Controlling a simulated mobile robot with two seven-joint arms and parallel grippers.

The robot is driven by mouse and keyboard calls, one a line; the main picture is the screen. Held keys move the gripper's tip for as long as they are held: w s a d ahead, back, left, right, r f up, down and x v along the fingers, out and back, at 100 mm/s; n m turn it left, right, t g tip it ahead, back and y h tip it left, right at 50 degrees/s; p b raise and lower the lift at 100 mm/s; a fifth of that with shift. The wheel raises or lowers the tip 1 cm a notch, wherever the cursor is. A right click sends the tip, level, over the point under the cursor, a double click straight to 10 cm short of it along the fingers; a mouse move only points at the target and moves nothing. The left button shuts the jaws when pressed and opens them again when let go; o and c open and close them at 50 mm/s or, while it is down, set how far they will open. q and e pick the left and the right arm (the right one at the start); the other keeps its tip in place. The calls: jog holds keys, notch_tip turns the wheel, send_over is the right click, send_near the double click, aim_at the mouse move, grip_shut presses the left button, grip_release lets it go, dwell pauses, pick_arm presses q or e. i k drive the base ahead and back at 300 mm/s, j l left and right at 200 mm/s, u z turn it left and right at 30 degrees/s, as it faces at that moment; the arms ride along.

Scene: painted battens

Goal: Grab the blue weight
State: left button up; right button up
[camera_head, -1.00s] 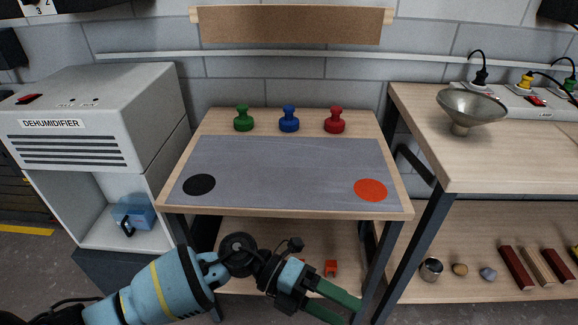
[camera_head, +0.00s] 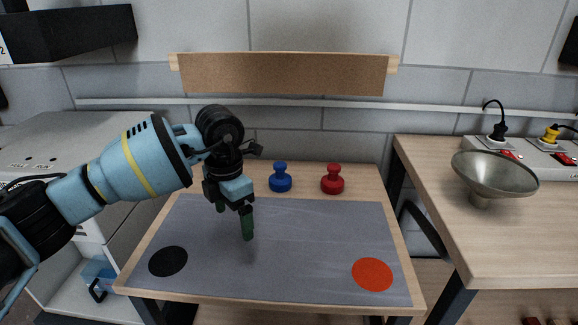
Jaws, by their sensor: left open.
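The blue weight (camera_head: 280,178) stands upright at the back of the small wooden table, with a knob on top. The red weight (camera_head: 332,179) stands to its right. The green weight is hidden behind my left arm. My left gripper (camera_head: 234,222) is open and empty, its green fingers pointing down above the grey mat (camera_head: 300,240). It is in front and to the left of the blue weight, not touching it. My right gripper is out of view.
The mat bears a black disc (camera_head: 168,261) and an orange disc (camera_head: 372,274). A metal funnel (camera_head: 494,175) and a power strip (camera_head: 530,158) are on the right bench (camera_head: 480,240). A wooden board (camera_head: 280,75) is on the wall behind. The mat's middle is clear.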

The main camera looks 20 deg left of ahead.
aim_at(280, 182)
jog(key=i, duration=1)
